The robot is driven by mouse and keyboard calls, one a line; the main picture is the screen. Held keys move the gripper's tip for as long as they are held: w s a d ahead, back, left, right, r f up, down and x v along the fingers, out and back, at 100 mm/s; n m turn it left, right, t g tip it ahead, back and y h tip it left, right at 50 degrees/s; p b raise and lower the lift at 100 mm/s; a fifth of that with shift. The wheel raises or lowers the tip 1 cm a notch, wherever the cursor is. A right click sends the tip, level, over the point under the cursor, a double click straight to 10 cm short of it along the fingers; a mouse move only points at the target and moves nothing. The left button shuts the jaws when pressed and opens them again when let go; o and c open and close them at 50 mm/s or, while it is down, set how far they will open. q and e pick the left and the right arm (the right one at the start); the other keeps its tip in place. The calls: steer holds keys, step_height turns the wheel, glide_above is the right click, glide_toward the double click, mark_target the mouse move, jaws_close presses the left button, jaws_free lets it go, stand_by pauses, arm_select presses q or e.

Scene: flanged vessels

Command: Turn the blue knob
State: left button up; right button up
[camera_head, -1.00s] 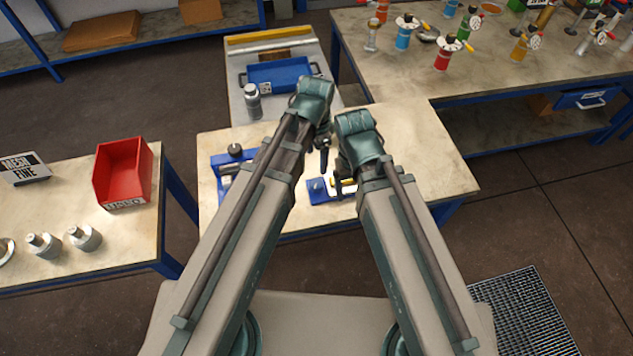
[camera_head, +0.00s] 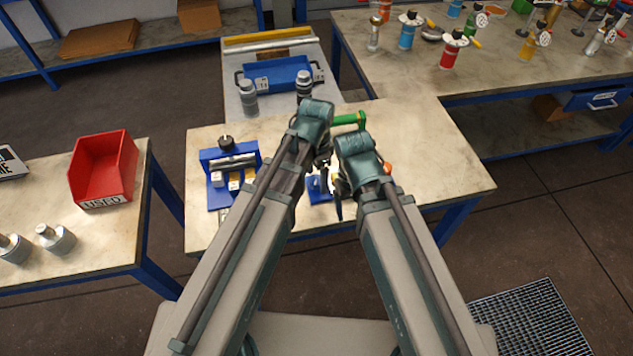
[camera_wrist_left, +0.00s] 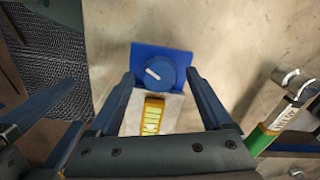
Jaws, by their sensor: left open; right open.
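The blue knob (camera_wrist_left: 159,73), round with a white pointer mark, sits on a blue plate (camera_wrist_left: 178,54) in the left wrist view. A yellow part (camera_wrist_left: 152,115) lies just below it. In that view my left gripper (camera_wrist_left: 160,76) is open, with one finger on each side of the knob in the picture; I cannot tell the height gap. In the head view the knob (camera_head: 315,183) shows small on the middle bench, partly hidden by my arms. My left gripper (camera_head: 324,172) is beside it. My right gripper (camera_head: 339,205) is open, lower and close by.
A green-handled part (camera_head: 349,120) lies behind my grippers, and an orange piece (camera_head: 388,168) right of them. A blue fixture (camera_head: 229,160) stands at the bench's left. A blue tray (camera_head: 278,75) and grey bottles (camera_head: 248,98) are behind. The bench's right side is clear.

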arm_select(q)
jaws_close()
stand_by(0.5)
steer(key=shift+m, duration=0.3)
steer(key=m, duration=0.3)
steer(key=shift+m, duration=2.5)
